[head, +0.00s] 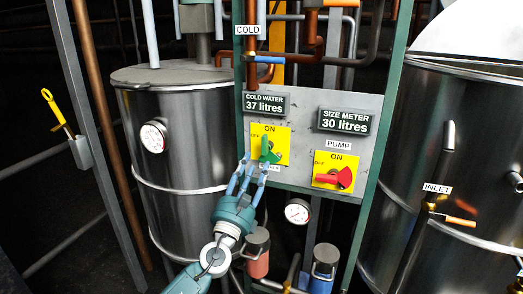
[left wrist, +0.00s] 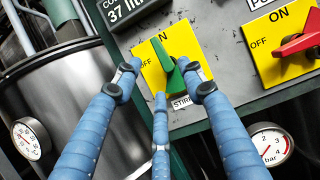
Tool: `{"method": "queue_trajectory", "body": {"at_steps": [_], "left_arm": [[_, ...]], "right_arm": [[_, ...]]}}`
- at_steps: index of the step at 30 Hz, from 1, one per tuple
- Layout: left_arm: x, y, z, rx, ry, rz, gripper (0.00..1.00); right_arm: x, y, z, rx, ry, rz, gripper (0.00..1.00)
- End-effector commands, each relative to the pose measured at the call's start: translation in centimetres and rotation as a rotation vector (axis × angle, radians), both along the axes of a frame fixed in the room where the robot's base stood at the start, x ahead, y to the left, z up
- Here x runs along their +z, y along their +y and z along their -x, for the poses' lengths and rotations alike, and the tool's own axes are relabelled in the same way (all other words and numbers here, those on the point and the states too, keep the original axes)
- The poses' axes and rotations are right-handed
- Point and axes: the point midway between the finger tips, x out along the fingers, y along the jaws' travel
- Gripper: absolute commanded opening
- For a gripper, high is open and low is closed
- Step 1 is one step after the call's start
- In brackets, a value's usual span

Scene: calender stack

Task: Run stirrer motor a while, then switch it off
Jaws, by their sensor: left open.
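The stirrer switch has a green handle (head: 265,149) on a yellow ON/OFF plate (head: 284,135). Its label, partly hidden by my fingers, reads "STIRR" in the left wrist view. The green handle (left wrist: 178,48) stands roughly upright there, its top close to the ON mark. My left gripper (head: 251,168) is open, its fingers pointing up at the switch from below. In the left wrist view, the gripper (left wrist: 162,80) has two fingertips on either side of the handle and a third below. I cannot tell whether any finger touches it. My right gripper is not in view.
The pump switch, with its red handle (head: 334,179) pointing toward OFF, is right of the stirrer switch. A steel tank (head: 180,205) with a gauge stands left; another (head: 450,110) stands right. Pipes, a pressure gauge (head: 298,211) and canisters crowd below the grey panel (head: 305,110).

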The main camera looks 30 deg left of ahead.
Motion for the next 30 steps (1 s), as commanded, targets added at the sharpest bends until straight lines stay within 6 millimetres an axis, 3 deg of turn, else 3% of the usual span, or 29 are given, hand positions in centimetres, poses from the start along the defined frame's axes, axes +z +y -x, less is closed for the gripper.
{"method": "queue_trajectory", "body": {"at_steps": [3,10,23,24,30], "left_arm": [[1.5,0.6,-2.2,0.001,-0.003,-0.001,0.41],[2.5,1.4,-5.5,-0.001,-0.001,0.000,0.41],[2.8,1.7,-6.6,-0.001,0.000,0.001,0.41],[2.8,1.7,-6.6,-0.001,0.000,0.001,0.39],[2.9,1.6,-6.6,-0.001,0.000,0.001,0.00]], "right_arm": [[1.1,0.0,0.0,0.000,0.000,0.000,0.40],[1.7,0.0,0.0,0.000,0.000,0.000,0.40],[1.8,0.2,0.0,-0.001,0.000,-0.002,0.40],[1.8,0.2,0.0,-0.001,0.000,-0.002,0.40],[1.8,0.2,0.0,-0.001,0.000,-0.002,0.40]]}}
